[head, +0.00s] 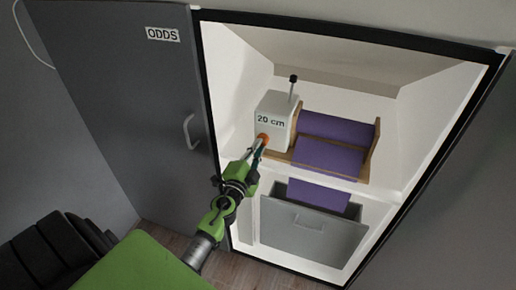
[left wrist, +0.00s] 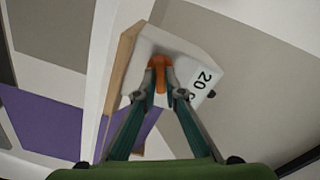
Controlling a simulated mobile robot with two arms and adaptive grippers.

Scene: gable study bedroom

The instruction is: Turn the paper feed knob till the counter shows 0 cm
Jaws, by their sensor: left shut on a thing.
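The paper feeder is a white box (head: 275,116) with a counter (head: 270,119) that reads 20 cm. An orange knob (head: 263,138) sits on its front, low down. My left gripper (head: 261,143) reaches it from below. In the left wrist view the gripper (left wrist: 160,75) is shut on the orange knob (left wrist: 160,64), and the counter (left wrist: 203,82) shows partly. A purple paper roll (head: 337,128) lies in a wooden frame right of the box, and its sheet (head: 318,196) hangs down. My right gripper is not in view.
A grey drawer or bin (head: 310,228) stands below the feeder, with the sheet's end over it. The cupboard door marked ODDS (head: 150,110) stands open at left. A black-knobbed lever (head: 292,84) rises from the box. A green surface (head: 145,265) and dark chair (head: 50,250) are at lower left.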

